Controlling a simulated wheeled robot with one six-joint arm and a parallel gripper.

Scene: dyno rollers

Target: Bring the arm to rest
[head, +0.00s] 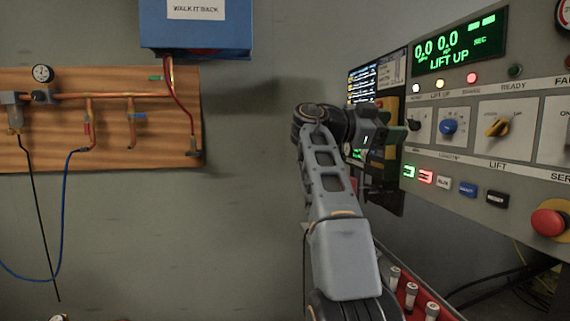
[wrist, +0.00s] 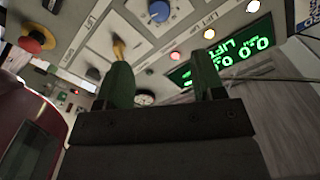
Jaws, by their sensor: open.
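My arm (head: 332,205) rises from the bottom of the head view and bends toward the control panel on the right. My gripper (head: 398,133) is at the panel's left edge in the head view, its green fingers pointing right. In the wrist view my gripper (wrist: 162,85) shows two green fingers spread apart with nothing between them. Behind them are the panel's yellow knob (wrist: 118,48), blue knob (wrist: 159,11) and green display (wrist: 232,52). I cannot tell from these views exactly how far the fingertips are from the panel.
The control panel (head: 478,145) carries knobs, buttons and a red stop button (head: 549,222). A dark screen (head: 364,82) stands behind the gripper. A red tray (head: 444,312) holds white-capped items below. A wooden pipe board (head: 60,155) and blue box (head: 200,35) are on the left wall.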

